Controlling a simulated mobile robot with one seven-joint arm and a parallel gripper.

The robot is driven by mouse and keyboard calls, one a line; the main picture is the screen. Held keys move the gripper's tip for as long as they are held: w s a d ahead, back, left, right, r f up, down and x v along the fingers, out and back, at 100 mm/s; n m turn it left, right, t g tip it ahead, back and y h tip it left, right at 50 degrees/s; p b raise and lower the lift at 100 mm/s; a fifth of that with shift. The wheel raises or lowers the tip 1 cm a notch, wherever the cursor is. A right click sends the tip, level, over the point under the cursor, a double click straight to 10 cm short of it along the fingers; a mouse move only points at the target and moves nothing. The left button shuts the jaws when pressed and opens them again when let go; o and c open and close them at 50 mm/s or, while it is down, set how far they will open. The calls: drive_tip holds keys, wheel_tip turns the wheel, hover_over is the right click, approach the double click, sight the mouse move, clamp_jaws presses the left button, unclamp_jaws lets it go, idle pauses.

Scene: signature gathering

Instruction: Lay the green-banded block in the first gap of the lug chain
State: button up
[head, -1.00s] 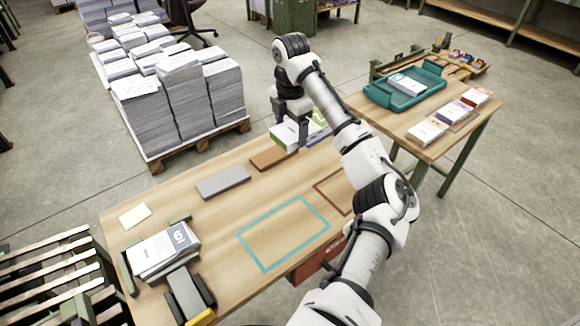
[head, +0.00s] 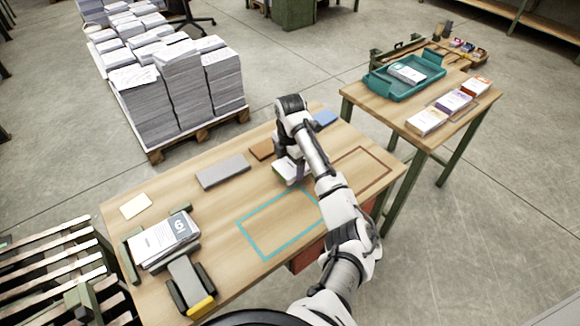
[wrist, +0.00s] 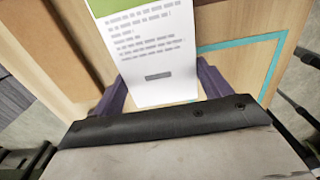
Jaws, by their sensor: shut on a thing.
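The green-banded block (wrist: 155,45) is white with printed lines and a green band at its top edge. It stands out between the two purple fingers of my gripper (wrist: 162,88) in the wrist view. In the head view my gripper (head: 287,164) is over the middle of the near table, shut on the block (head: 283,173), which is partly hidden by the fingers and arm. Whether the block touches the table is unclear. No part is plainly a lug chain; a green-railed fixture (head: 398,52) stands at the back of the right table, too small to make out gaps.
The near table (head: 225,215) carries a grey slab (head: 223,172), a brown slab (head: 262,149), a blue block (head: 326,118) and a green holder with printed blocks (head: 165,240). The teal outline (head: 250,258) is bare. The right table holds a teal tray (head: 375,90) and several blocks.

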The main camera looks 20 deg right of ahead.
drive_tip(key=shift+f, duration=1.15)
drive_tip(key=o, duration=1.1)
drive_tip(key=shift+f, duration=0.1)
drive_tip(key=shift+o, duration=0.2)
